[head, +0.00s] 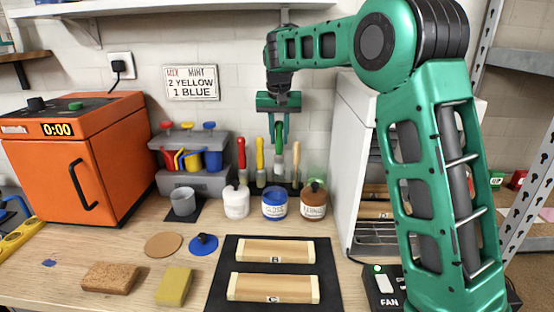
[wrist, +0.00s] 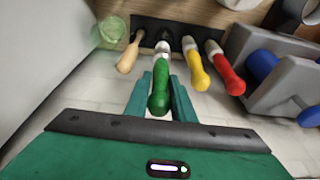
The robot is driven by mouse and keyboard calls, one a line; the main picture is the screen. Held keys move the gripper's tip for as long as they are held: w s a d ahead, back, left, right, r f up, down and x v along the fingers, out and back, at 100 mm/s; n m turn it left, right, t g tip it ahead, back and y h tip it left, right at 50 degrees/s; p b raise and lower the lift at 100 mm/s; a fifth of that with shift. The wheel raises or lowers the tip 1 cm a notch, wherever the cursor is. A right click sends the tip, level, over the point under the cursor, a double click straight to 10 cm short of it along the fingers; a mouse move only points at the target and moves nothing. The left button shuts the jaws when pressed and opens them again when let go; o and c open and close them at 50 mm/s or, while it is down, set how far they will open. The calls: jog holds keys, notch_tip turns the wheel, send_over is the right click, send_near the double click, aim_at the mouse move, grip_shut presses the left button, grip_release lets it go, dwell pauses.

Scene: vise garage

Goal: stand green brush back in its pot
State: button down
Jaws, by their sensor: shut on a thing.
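My gripper (head: 279,138) points down at the back wall and is shut on the handle of the green brush (head: 279,153). In the wrist view the green brush (wrist: 161,88) sits between the two fingers, its metal ferrule towards the black rack (wrist: 178,32). It is in line between the wooden-handled brush and the yellow brush. I cannot tell whether its bristle end is in the rack or just clear of it. A greenish see-through pot (wrist: 108,33) stands beside the rack; it shows partly behind the brown-lidded jar in the head view (head: 317,180).
A wooden-handled brush (head: 296,163), yellow brush (head: 260,160) and red brush (head: 242,160) stand close by. White (head: 236,203), blue (head: 274,205) and brown-lidded (head: 313,203) jars stand in front. A grey tool holder (head: 190,184) is left; a white cabinet (head: 345,150) is right.

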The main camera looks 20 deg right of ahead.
aim_at(278, 154)
jog(key=shift+a+f, duration=0.15)
jog(key=shift+f, duration=2.6)
jog(key=c, duration=1.5)
grip_release()
jog(key=v, duration=1.2)
jog(key=shift+s, duration=0.1)
